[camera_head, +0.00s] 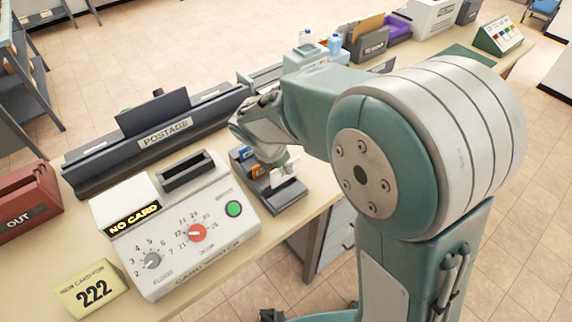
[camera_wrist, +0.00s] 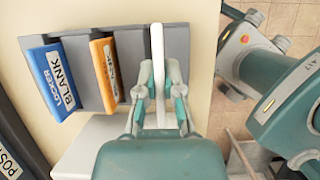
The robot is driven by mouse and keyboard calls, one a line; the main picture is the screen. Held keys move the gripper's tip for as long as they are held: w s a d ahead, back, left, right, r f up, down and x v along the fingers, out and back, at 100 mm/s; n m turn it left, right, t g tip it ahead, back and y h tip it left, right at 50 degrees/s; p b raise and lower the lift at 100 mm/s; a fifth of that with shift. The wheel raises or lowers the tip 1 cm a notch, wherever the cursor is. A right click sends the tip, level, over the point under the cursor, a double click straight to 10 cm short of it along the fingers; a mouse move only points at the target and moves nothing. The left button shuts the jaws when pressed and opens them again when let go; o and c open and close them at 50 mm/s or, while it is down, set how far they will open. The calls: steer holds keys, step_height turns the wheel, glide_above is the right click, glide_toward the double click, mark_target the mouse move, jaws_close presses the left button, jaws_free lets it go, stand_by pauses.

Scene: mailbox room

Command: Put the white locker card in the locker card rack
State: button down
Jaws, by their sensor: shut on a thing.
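The locker card rack (camera_head: 285,197) is a dark grey slotted holder on the desk, right of the card machine. In the wrist view the rack (camera_wrist: 178,42) holds a blue card (camera_wrist: 50,78) and an orange card (camera_wrist: 104,72) in its left slots. My gripper (camera_wrist: 160,92) is shut on the white locker card (camera_wrist: 157,50), seen edge-on between the fingers over the rack's right part. In the head view my gripper (camera_head: 277,168) and the white card (camera_head: 291,169) are at the rack's right side. I cannot tell whether the card's lower edge is inside a slot.
The card machine (camera_head: 175,225) with its "NO CARD" display stands just left of the rack. A yellow "222" sign (camera_head: 92,290) and a red OUT tray (camera_head: 25,205) are at the left. A dark postage holder (camera_head: 160,130) lies behind. The desk's front edge is close to the rack.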

mark_target(281, 179)
steer(key=shift+a+f, duration=0.3)
steer(key=shift+a, duration=0.25)
steer(key=shift+a+f, duration=0.25)
steer(key=shift+a, duration=0.3)
steer(key=shift+d+f, duration=0.2)
steer(key=shift+f, duration=0.45)
steer(key=shift+a+f, duration=0.25)
steer(key=shift+a, duration=0.3)
steer(key=shift+d+f, duration=0.7)
steer(key=shift+d, duration=0.05)
steer(key=shift+s+d+f, duration=0.1)
steer(key=shift+s+f, duration=0.05)
steer(key=shift+f, duration=0.25)
steer(key=c, duration=0.7)
jaws_free()
steer(key=shift+d+f, duration=0.1)
